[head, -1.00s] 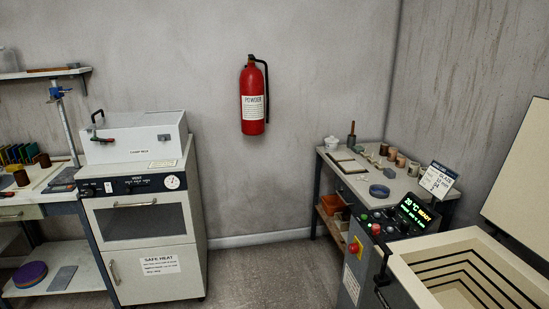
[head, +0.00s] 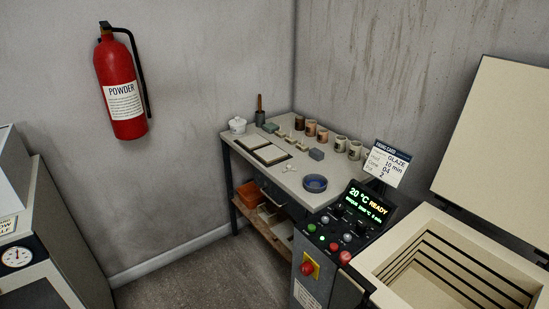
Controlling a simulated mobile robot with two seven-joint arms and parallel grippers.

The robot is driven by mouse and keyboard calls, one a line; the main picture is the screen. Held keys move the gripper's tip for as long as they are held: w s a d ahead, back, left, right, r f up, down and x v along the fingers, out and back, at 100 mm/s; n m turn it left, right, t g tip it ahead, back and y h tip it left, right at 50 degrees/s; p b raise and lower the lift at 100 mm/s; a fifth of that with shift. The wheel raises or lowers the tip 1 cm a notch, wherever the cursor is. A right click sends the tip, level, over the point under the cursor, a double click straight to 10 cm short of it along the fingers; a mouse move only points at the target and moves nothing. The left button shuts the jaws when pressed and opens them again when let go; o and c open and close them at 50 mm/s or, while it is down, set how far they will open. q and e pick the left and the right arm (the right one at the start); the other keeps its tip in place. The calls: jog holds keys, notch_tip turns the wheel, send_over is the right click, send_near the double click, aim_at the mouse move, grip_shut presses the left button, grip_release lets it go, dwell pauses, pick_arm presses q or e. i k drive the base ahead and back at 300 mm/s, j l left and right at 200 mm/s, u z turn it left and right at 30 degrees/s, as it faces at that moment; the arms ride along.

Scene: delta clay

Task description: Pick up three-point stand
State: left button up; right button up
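A small pale piece that looks like the three-point stand (head: 289,168) lies on the top of the corner worktable (head: 325,190). It is between the dark-framed tiles (head: 268,154) and the blue bowl (head: 315,183). It is too small to make out its points clearly. Neither of my grippers is in view.
Floor (head: 190,285) is clear at left.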

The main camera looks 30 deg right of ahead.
aim_at(288, 167)
jog(key=i+j+z, duration=0.2)
jog(key=i, duration=0.45)
jog(key=i+z, duration=0.2)
jog(key=i, duration=0.4)
